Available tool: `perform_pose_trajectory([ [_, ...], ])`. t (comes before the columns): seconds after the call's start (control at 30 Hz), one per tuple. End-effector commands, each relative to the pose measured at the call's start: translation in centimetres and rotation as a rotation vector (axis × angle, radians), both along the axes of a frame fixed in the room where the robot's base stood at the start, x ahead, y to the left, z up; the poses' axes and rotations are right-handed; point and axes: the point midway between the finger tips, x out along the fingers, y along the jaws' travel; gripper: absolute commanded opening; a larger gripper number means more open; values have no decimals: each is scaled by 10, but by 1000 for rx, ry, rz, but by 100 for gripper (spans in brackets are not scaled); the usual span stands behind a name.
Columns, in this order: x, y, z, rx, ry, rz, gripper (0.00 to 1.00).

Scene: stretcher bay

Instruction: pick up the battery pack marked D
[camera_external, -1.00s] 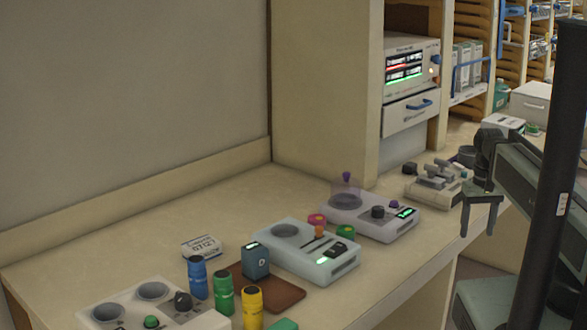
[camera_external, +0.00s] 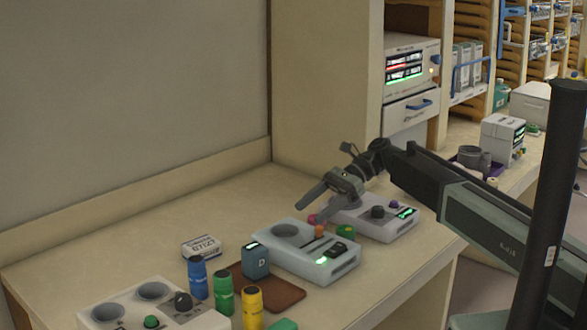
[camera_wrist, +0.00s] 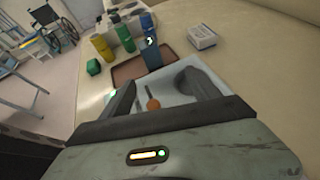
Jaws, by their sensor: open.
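The battery pack marked D (camera_external: 256,261) is a small dark blue-grey box with a white letter on its face. It stands upright on a brown mat (camera_external: 283,294), just left of a pale device with a round well (camera_external: 318,262). In the wrist view the pack (camera_wrist: 151,55) is beyond my fingertips, near the top centre. My gripper (camera_external: 317,198) is open and empty. It hangs above the bench, above and behind the pale device, to the right of the pack and apart from it. In the wrist view its fingers spread wide over that device.
Blue (camera_external: 197,277), green (camera_external: 223,293) and yellow (camera_external: 252,307) cylinders stand left of and in front of the pack. A white labelled box (camera_external: 201,247) lies behind it. A two-well device (camera_external: 150,308) is at front left. The bench along the back wall is clear.

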Motion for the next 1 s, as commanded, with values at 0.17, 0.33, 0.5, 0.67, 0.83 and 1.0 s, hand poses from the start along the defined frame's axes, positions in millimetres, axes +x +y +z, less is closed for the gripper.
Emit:
perform_pose_trajectory([
  [0.17,-61,101,-30,61,27,164,71],
  [0.33,-84,120,-33,60,25,204,71],
  [0.5,-89,125,-36,59,24,205,71],
  [0.67,-99,137,-43,59,23,203,71],
  [0.83,-104,142,-46,59,23,203,71],
  [1.0,-123,161,-60,59,23,204,71],
])
